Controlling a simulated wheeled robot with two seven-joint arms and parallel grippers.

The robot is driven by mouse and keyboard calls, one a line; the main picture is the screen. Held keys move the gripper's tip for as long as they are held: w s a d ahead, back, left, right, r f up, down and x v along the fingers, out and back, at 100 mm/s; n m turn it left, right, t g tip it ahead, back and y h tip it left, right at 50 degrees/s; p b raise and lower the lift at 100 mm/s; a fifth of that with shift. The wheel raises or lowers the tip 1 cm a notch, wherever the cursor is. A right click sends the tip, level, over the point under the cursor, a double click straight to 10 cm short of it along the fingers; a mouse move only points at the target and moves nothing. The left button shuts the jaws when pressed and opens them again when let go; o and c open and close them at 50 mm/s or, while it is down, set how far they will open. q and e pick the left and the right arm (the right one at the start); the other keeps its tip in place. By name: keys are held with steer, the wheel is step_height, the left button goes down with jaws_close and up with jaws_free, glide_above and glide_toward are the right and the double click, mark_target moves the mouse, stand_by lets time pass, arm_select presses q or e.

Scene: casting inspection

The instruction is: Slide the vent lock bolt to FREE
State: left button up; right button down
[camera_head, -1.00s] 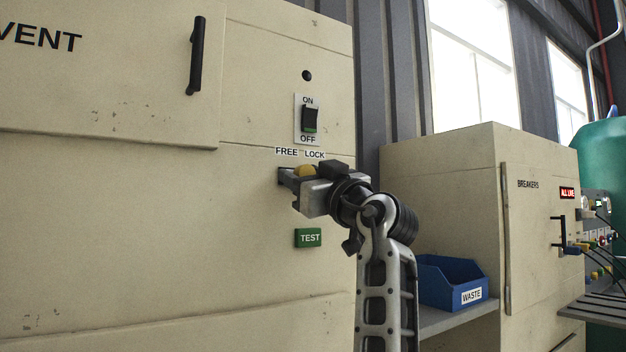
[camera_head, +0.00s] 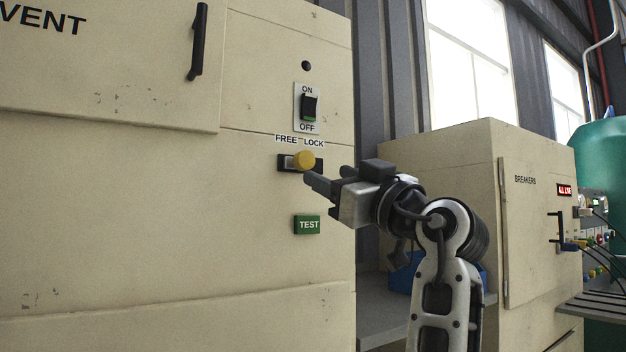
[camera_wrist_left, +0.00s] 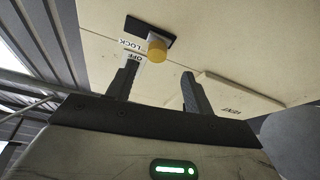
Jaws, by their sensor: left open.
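The vent lock bolt's yellow knob (camera_head: 304,160) stands out from a dark slot plate (camera_head: 282,162) on the cream vent cabinet. It sits below the FREE (camera_head: 286,139) and LOCK (camera_head: 314,143) labels, about under the gap between them; its exact end of the slot is hard to tell. In the left wrist view the knob (camera_wrist_left: 157,49) shows beyond the fingertips, in front of the dark plate (camera_wrist_left: 140,27). My left gripper (camera_head: 325,175) is open and empty, just right of and below the knob, apparently apart from it. My right gripper is not in view.
An ON/OFF switch (camera_head: 310,107) is above the bolt and a green TEST button (camera_head: 307,225) below it. The vent door handle (camera_head: 198,40) is at upper left. A breaker cabinet (camera_head: 450,160) and a blue bin (camera_head: 403,277), partly hidden by my arm, stand to the right.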

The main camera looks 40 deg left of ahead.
arm_select(q)
steer(key=b+v, duration=0.1)
steer(key=v, duration=0.5)
steer(key=shift+d, duration=0.2)
steer(key=shift+s, duration=0.1)
